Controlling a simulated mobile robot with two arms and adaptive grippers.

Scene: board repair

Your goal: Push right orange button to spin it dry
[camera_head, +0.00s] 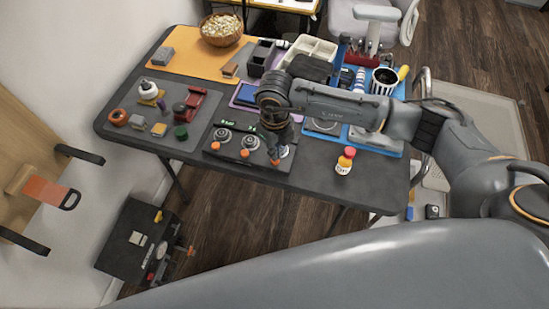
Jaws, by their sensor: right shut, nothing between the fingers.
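A dark device (208,149) with several round dials and a row of orange buttons lies near the front edge of the table. The left orange button (215,146) and the middle orange button (244,153) show clear of my arm. The right orange button (276,162) shows just below my right gripper (275,155), which points down over the device's right end. My right gripper is shut and empty. I cannot tell whether its tip touches the button. The right dial is partly hidden by the gripper. My left gripper is not in view.
A small bottle with an orange-red cap (345,161) stands right of the device. A grey mat (195,128) with small parts lies left. The table's front edge is close.

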